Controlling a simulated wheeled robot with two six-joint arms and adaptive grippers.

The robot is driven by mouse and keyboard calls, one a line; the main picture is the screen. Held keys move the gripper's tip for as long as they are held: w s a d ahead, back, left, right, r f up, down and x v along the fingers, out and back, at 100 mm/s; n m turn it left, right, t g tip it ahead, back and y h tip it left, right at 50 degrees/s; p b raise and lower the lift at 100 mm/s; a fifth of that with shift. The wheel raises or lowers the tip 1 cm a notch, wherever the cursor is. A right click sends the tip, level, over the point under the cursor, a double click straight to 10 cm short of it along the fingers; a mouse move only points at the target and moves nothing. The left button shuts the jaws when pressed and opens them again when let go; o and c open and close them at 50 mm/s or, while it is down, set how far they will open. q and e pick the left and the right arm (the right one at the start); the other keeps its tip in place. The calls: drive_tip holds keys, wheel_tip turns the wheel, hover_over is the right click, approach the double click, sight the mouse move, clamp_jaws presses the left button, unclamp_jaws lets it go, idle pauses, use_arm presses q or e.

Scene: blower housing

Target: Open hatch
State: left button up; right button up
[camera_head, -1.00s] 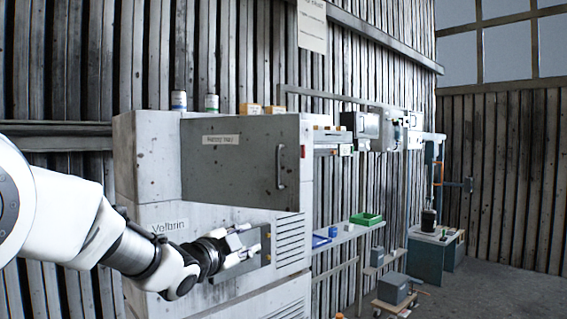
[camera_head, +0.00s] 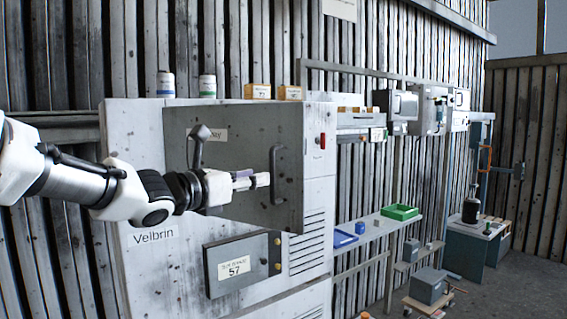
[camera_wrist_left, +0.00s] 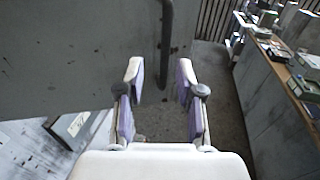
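The hatch is a grey, spotted door (camera_head: 245,135) on the upper front of the white cabinet (camera_head: 135,205) marked "Velbrin". Its right edge stands out from the cabinet face, so it looks partly open; the inside is hidden. A dark upright bar handle (camera_head: 277,175) is near its right edge. My left gripper (camera_head: 262,180) is in front of the door, its fingertips close to the handle. In the left wrist view the gripper (camera_wrist_left: 159,78) is open, with the handle (camera_wrist_left: 166,40) between its fingers in the picture; contact cannot be told. My right gripper is not in view.
A grey panel (camera_head: 240,265) marked "57" is below the hatch. Cans (camera_head: 207,87) and yellow boxes (camera_head: 258,91) stand on the cabinet. To the right are a shelf with a green tray (camera_head: 400,212), a cart with a grey box (camera_head: 428,286), and open floor.

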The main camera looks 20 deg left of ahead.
sight(271, 167)
use_arm(q)
drive_tip(key=w+d+b, duration=0.1)
drive_tip(key=w+r+b, duration=0.1)
drive_tip(key=w, duration=0.1)
drive_tip(key=w+d+b, duration=0.1)
drive_tip(key=shift+w+d+r, duration=0.15)
drive_tip(key=shift+w+d, duration=0.15)
drive_tip(key=shift+w, duration=0.1)
drive_tip(key=shift+d, duration=0.1)
drive_tip(key=shift+s+r, duration=0.2)
drive_tip(key=shift+s, duration=0.2)
drive_tip(key=shift+w+f, duration=0.25)
drive_tip(key=shift+w, duration=0.2)
clamp_jaws()
drive_tip(key=shift+s, duration=0.1)
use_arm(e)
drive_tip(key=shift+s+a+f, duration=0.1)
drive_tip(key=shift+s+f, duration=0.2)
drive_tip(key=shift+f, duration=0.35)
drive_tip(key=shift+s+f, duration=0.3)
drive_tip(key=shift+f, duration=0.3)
